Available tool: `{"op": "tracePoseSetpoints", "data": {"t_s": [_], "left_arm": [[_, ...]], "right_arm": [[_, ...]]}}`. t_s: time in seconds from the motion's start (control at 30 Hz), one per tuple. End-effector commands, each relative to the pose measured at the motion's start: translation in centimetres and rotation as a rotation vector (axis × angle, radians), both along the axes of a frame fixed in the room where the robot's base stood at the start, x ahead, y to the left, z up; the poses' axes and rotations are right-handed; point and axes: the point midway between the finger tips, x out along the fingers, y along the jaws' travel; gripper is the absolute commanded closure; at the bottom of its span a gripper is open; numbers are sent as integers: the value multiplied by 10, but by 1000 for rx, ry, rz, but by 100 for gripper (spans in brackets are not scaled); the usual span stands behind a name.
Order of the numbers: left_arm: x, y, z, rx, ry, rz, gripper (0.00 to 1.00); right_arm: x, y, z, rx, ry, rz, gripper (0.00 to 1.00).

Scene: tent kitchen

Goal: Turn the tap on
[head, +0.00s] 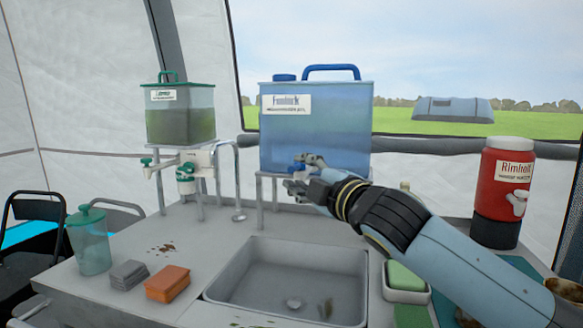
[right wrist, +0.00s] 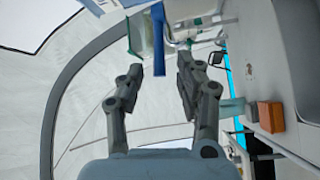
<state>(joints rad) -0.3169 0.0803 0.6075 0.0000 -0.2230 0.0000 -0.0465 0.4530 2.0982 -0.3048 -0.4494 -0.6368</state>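A large blue water container (head: 315,125) with a blue handle stands on a raised stand behind the sink. A small blue tap (head: 299,168) at its lower front is partly hidden by my right gripper (head: 296,174). In the right wrist view, my right gripper (right wrist: 160,74) is open, its two fingers apart. A blue bar (right wrist: 158,40), which looks like part of this tap, shows between and just beyond the fingertips. I cannot tell whether a finger touches it. My left gripper is in neither view.
A metal sink (head: 285,285) lies below the tap. A green-lidded tank (head: 180,120) with its own taps stands left, beside a bent metal pipe (head: 237,180). A red dispenser (head: 503,180) stands right. A sponge (head: 167,284) and a jar (head: 88,243) are at left.

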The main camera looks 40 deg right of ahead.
Motion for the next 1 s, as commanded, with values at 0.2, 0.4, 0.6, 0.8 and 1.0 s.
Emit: {"op": "tracePoseSetpoints", "data": {"t_s": [0.2,0.4,0.6,0.8,1.0], "left_arm": [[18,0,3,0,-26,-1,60],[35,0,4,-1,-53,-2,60],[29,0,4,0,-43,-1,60],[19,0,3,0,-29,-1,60],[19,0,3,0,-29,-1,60]], "right_arm": [[29,-2,3,3,-1,0,64],[36,-2,2,3,1,0,64],[35,-2,2,2,2,1,68],[35,-2,2,2,1,0,94],[35,-2,2,1,1,1,100]]}}
